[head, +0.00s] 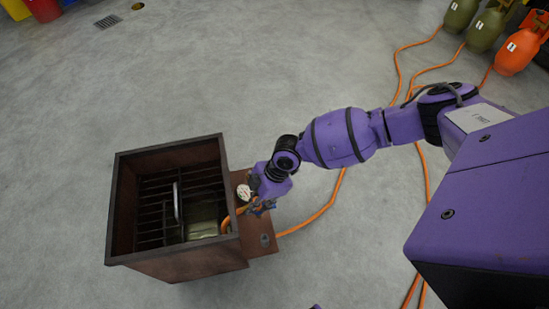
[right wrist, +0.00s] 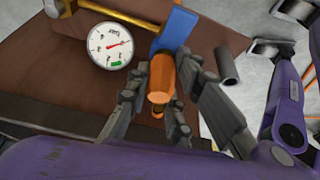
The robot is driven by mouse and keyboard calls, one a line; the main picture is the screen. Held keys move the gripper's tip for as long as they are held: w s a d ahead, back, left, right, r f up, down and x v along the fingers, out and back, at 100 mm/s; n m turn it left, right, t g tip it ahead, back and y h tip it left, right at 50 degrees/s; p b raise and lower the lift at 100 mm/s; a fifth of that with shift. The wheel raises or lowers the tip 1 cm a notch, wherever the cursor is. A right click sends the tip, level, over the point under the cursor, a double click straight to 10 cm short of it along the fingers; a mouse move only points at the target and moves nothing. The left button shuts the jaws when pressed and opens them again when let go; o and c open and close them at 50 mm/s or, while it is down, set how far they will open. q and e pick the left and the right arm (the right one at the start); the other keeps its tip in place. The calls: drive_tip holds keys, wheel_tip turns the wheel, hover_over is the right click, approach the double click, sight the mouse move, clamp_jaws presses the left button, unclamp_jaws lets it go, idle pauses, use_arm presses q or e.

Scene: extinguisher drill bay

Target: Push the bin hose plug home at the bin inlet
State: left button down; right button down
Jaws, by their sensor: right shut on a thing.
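The brown bin (head: 178,262) stands open on the floor at the left of the head view, with a side shelf (head: 262,222) on its right. My right gripper (head: 262,206) is over this shelf, beside a round white gauge (head: 243,191). In the right wrist view my right gripper (right wrist: 158,108) is shut on an orange cylindrical piece, apparently the bin hose plug (right wrist: 161,85). A blue part (right wrist: 177,28) stands just beyond the plug, beside a brass pipe (right wrist: 118,12). I cannot tell whether the plug is seated; the inlet's mouth is hidden. My left gripper is not seen.
A grey cylinder (right wrist: 228,66) stands on the shelf right of the fingers. Orange hoses (head: 322,210) run across the floor from the bin towards green and orange tanks (head: 517,50) at top right. The grey floor left of the bin is clear.

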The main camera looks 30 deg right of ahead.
drive_tip(key=shift+w, duration=0.1)
drive_tip(key=c, duration=1.5)
unclamp_jaws()
drive_tip(key=shift+d+r, duration=0.1)
drive_tip(key=shift+r, duration=0.15)
drive_tip(key=v, duration=1.1)
drive_tip(key=shift+r, duration=0.15)
